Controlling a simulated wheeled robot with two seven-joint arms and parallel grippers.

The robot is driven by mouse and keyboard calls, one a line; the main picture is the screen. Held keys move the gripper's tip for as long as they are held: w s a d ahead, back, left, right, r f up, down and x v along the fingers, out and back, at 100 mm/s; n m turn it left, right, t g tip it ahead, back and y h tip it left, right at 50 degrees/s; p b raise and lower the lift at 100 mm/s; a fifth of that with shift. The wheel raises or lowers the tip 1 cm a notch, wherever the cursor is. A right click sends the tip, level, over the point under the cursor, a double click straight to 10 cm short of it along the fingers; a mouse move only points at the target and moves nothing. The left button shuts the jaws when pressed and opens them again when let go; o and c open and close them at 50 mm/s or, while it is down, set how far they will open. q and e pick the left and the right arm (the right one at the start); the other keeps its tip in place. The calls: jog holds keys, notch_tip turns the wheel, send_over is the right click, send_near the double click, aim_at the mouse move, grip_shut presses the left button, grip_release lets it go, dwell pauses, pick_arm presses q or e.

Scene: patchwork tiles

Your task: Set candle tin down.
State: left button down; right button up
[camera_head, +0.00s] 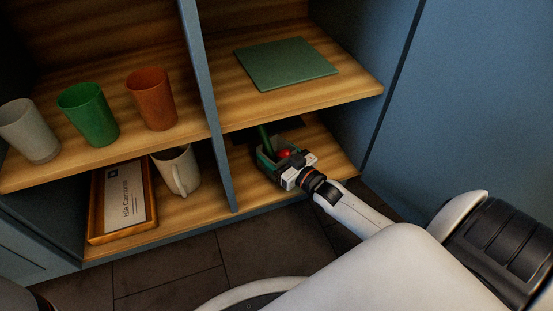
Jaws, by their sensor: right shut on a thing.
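My right gripper (285,162) reaches into the lower right compartment of the shelf unit. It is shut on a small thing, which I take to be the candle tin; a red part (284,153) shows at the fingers. The gripper hides much of it, and I cannot tell whether it touches the board below. A grey-green boxy shape and a green upright piece (264,137) show around and behind the fingers; their outlines are unclear. My left gripper is not in view.
A green mat (285,64) lies on the upper right shelf. Grey (30,131), green (89,114) and orange (151,99) cups stand upper left. Below are a white mug (177,171) and a wooden tray (149,190) with a card. Bare board (325,150) shows right of my gripper.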

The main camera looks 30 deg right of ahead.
jog(key=shift+r, duration=0.15)
jog(key=o, duration=0.6)
jog(key=shift+f, duration=0.25)
jog(key=o, duration=0.4)
jog(key=shift+o, duration=0.2)
jog(key=shift+r, duration=0.1)
